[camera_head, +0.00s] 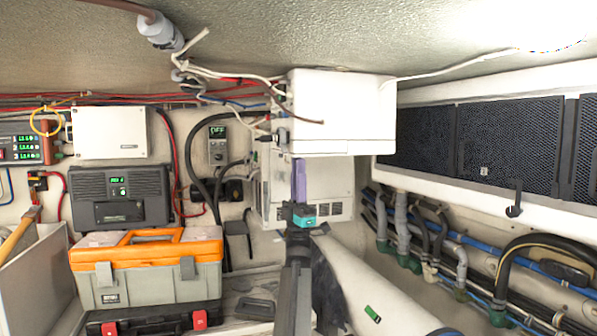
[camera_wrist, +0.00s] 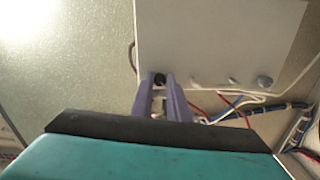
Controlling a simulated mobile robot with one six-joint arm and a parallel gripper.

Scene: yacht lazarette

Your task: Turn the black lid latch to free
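My gripper (camera_head: 299,163) has purple fingers and a teal body. In the head view it points up, its tips just below the underside of a white box (camera_head: 345,110). In the wrist view the two fingers (camera_wrist: 159,78) stand apart on either side of a small dark round fitting (camera_wrist: 159,81) at the box's edge. This may be the black lid latch, but its shape and setting are too small to tell. I cannot tell whether the fingers touch it. In the head view no latch shows clearly on the box.
Cables and fittings line the box's left side, and grey fittings (camera_wrist: 264,82) sit along its edge. An orange-and-grey toolbox (camera_head: 150,265) stands at lower left. A black hook (camera_head: 515,198) hangs below the mesh panels (camera_head: 505,138). Hoses (camera_head: 455,255) run along the right wall.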

